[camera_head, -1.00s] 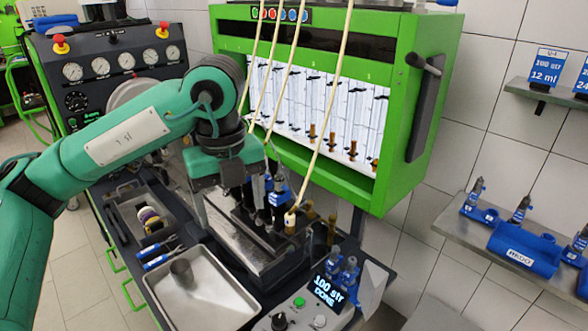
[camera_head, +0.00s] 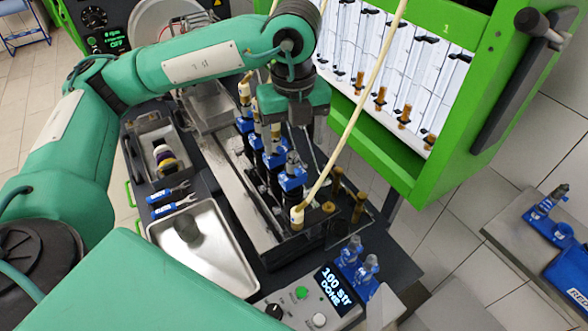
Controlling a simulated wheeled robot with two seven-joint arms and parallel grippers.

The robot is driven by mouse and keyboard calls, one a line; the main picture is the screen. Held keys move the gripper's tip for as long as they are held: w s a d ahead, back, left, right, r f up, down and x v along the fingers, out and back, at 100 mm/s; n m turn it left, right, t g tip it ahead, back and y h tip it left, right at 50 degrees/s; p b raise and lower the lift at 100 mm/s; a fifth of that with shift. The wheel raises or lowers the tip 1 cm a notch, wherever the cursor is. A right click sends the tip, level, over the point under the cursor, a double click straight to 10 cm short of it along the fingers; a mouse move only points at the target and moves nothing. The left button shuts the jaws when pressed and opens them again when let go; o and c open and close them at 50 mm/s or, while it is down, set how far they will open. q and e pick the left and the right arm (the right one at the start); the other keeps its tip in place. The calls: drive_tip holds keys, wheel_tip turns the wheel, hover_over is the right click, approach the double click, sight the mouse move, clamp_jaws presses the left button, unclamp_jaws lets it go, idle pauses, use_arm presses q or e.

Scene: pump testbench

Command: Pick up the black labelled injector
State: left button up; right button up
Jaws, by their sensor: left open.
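Several dark injectors with blue collars stand upright in a row in the metal bench fixture in the head view. The nearest injector (camera_head: 292,180) stands beside a cream hose end. A second injector (camera_head: 274,161) is just behind it, and others farther back are partly covered by my left arm. I cannot make out a label that singles one out. My left gripper (camera_head: 292,140) points down over this row, open, with its thin fingers close to the injector tops. Whether they touch any injector is unclear. My right gripper is not in view.
Cream hoses (camera_head: 352,110) hang in front of the green test cabinet (camera_head: 440,170). A metal tray (camera_head: 222,262) holding a small cup and two blue-handled wrenches (camera_head: 170,200) lie left of the fixture. A control box (camera_head: 318,295) reads "100 str DONE". A shelf (camera_head: 515,235) stands right.

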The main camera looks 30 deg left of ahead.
sight(294, 154)
use_arm(q)
drive_tip(key=shift+w+f, duration=0.25)
drive_tip(key=shift+f, duration=0.95)
drive_tip(key=shift+f+p, duration=0.25)
drive_tip(key=shift+p, duration=0.05)
drive_tip(key=shift+s+f, duration=0.1)
drive_tip(key=shift+f, duration=0.05)
drive_tip(key=shift+s+f+p, duration=0.2)
drive_tip(key=shift+f+p, duration=0.05)
drive_tip(key=shift+p, duration=0.35)
drive_tip(key=f, duration=0.1)
drive_tip(key=f+p, duration=0.2)
drive_tip(key=f, duration=0.1)
drive_tip(key=shift+s, duration=0.25)
drive_tip(key=shift+f, duration=0.2)
drive_tip(key=c, duration=1.3)
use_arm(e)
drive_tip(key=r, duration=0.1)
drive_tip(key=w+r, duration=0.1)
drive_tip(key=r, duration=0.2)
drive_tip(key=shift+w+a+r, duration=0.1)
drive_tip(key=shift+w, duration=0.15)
use_arm(q)
drive_tip(key=shift+r, duration=0.1)
drive_tip(key=shift+c, duration=0.3)
